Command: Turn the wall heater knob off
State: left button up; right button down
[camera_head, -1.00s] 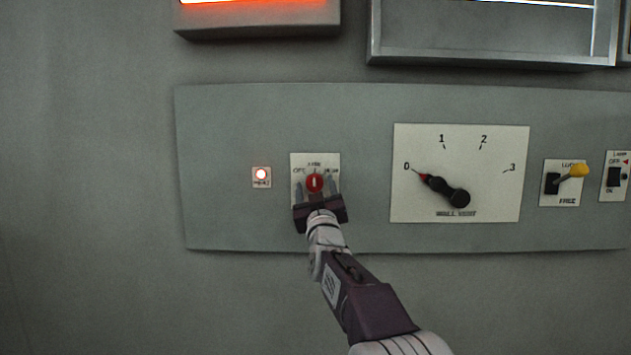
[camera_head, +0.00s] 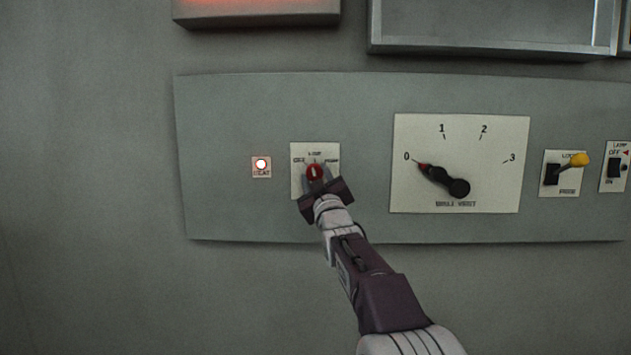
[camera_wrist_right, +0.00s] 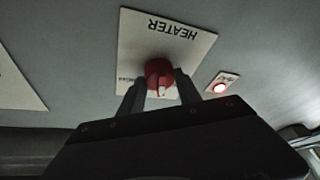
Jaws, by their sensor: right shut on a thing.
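The red heater knob (camera_head: 315,172) sits on a white plate (camera_head: 300,187) marked OFF at the left, a middle setting and another at the right. Its white pointer line stands about upright, at the middle setting. My right gripper (camera_head: 317,177) reaches up from below and is shut on the knob, one finger on each side, its body tilted. In the right wrist view the knob (camera_wrist_right: 159,76) shows between the two dark fingers, under the word HEATER. The heat lamp (camera_head: 261,165) left of the plate glows. My left gripper is not in view.
Right of the knob on the same panel (camera_head: 220,120) are a dial with a black pointer (camera_head: 447,182) near 0, a yellow-tipped lever (camera_head: 578,160) and a lamp switch (camera_head: 613,171). A heater box (camera_head: 257,10) with a reddish glow hangs above. The wall below is bare.

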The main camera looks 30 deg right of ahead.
jog(key=shift+r+n+y+p, duration=0.2)
jog(key=shift+n+y+p, duration=0.15)
jog(key=shift+n, duration=0.35)
jog(key=n+p, duration=0.1)
jog(key=n+y+p, duration=0.1)
jog(key=n+p, duration=0.1)
jog(key=n+g+y+p, duration=0.1)
jog(key=shift+d+r+n, duration=0.1)
jog(key=shift+r+n, duration=0.15)
jog(key=shift+n, duration=0.15)
jog(key=shift+f+n+y+p, duration=0.15)
jog(key=shift+n+y+p, duration=0.2)
jog(key=shift+n+p, duration=0.9)
jog(key=shift+g, duration=0.3)
jog(key=c, duration=1.1)
grip_release()
jog(key=shift+c, duration=0.2)
jog(key=o, duration=0.3)
jog(key=shift+f, duration=0.1)
